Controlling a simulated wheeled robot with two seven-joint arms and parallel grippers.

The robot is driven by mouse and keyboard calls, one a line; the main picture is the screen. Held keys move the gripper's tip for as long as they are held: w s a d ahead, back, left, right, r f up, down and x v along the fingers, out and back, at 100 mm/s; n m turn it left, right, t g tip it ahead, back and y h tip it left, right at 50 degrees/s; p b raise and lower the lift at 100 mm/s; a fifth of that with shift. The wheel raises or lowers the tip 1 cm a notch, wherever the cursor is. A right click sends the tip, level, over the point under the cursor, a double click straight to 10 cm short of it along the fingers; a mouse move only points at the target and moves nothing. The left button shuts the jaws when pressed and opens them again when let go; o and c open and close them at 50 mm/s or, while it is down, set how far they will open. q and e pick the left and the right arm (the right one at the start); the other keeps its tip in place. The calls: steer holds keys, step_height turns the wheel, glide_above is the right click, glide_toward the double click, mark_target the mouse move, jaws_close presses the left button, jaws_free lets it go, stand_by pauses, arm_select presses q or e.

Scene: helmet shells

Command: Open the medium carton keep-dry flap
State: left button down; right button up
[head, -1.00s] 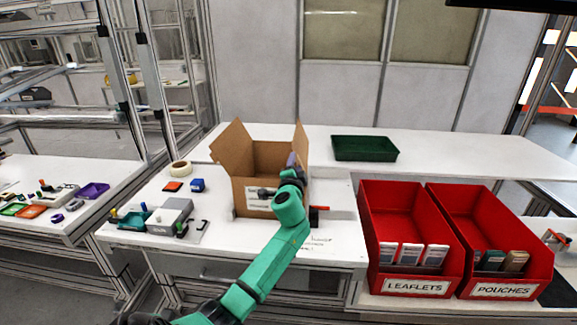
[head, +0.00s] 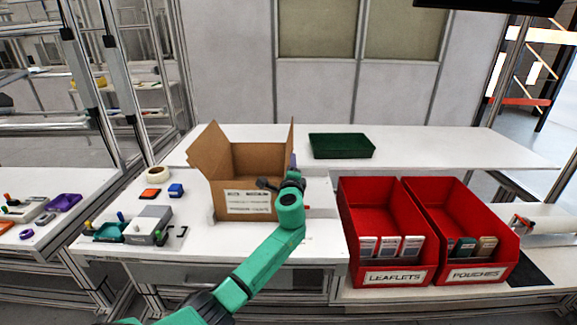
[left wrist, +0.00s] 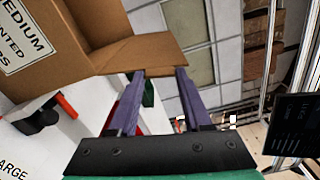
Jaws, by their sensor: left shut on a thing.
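The brown medium carton (head: 248,184) stands on the white bench in the head view, open at the top, with a white label on its front. Its left flap (head: 209,149) leans outward and its right flap (head: 288,141) stands up. My left gripper (head: 293,162) is at the carton's right side, its purple fingers partly hidden by my wrist. In the left wrist view, the fingertips (left wrist: 160,73) are at the edge of a carton flap (left wrist: 135,54), with the jaws shut on it. No keep-dry marking is readable. My right gripper is not in view.
Red bins marked leaflets (head: 388,277) and pouches (head: 476,274) stand to the right. A green tray (head: 341,146) lies behind. A tape roll (head: 159,173), small blocks and a grey fixture (head: 148,224) lie left of the carton.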

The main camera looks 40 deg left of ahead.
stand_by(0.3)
arm_select(q)
steer(key=shift+c, duration=1.6)
jaws_free()
steer(key=b+v, duration=0.2)
steer(key=v, duration=1.2)
steer(key=shift+s+d, duration=0.15)
steer(key=shift+s, duration=0.05)
